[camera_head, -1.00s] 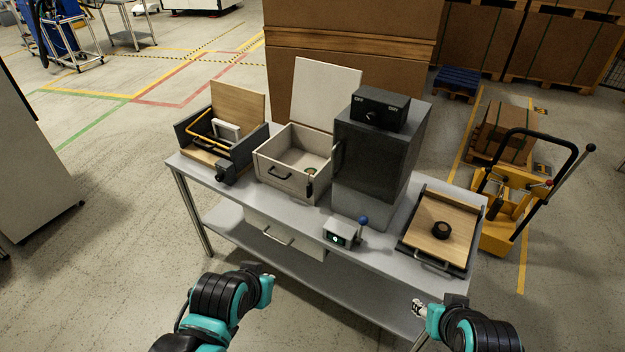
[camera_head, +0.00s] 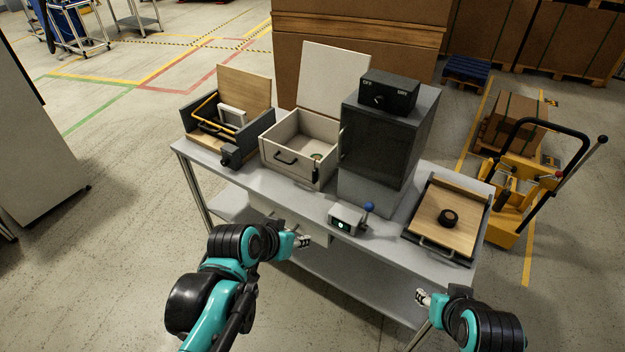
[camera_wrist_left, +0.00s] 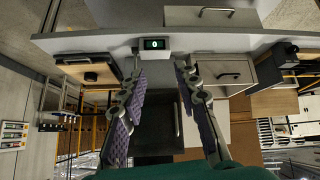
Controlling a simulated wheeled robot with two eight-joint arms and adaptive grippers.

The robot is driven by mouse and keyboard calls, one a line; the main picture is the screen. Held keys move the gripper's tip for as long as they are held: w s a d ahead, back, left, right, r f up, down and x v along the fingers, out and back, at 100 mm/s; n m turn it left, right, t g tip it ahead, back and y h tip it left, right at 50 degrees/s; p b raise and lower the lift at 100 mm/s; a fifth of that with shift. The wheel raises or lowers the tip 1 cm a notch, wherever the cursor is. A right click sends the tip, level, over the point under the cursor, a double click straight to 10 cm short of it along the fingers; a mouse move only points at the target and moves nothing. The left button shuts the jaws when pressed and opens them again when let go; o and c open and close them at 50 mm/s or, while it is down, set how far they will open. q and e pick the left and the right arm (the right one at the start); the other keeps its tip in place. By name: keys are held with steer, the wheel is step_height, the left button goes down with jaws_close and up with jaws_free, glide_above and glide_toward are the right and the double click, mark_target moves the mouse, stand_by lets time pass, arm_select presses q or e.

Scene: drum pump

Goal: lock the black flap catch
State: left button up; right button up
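A small black catch (camera_head: 316,173) sits at the front right of the white open box (camera_head: 285,167), whose white lid (camera_head: 332,85) stands raised. Another black fitting (camera_head: 231,157) is on the front of the dark box at the left; it also shows in the left wrist view (camera_wrist_left: 285,54). I cannot tell which one is the flap catch. My left gripper (camera_head: 303,242) is in front of the table, below the white box, touching nothing. The left wrist view shows its fingers (camera_wrist_left: 160,88) spread and empty. My right gripper (camera_head: 421,297) is in front of the table's right part; its opening is unclear.
A dark cabinet (camera_head: 377,145) with a knob box (camera_head: 388,93) stands right of the white box. A small display unit with a blue-knobbed lever (camera_head: 345,219) sits at the front edge. A wooden board (camera_head: 445,216) with a black knob lies at the right. The table drawer is below.

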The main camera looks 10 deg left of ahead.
arm_select(q)
steer(key=w+d+f+m+t+h+b, duration=0.1)
steer(key=w+d+h, duration=0.1)
steer(key=w, duration=0.7)
steer(key=m+t+h+b, duration=0.2)
steer(key=t+h+b, duration=0.1)
steer(key=t+b, duration=0.2)
glide_toward(313, 175)
steer(key=s+d+r, duration=0.2)
steer(key=d+r, duration=0.3)
steer(key=d, duration=0.1)
steer(key=w+a+f+t+b, duration=0.1)
steer(key=w+a+f+t, duration=0.25)
steer(key=f, duration=0.35)
steer(key=shift+g+y, duration=0.35)
steer(key=shift+y, duration=0.05)
steer(key=x, duration=0.1)
steer(key=b+x, duration=0.1)
steer(key=x, duration=0.1)
steer(key=b+x, duration=0.1)
steer(key=x, duration=0.1)
steer(key=shift+w+a, duration=0.2)
steer(key=shift+w, duration=0.1)
steer(key=shift+x, duration=0.8)
steer(key=shift+a+r, duration=0.1)
steer(key=shift+r, duration=0.05)
jaws_close()
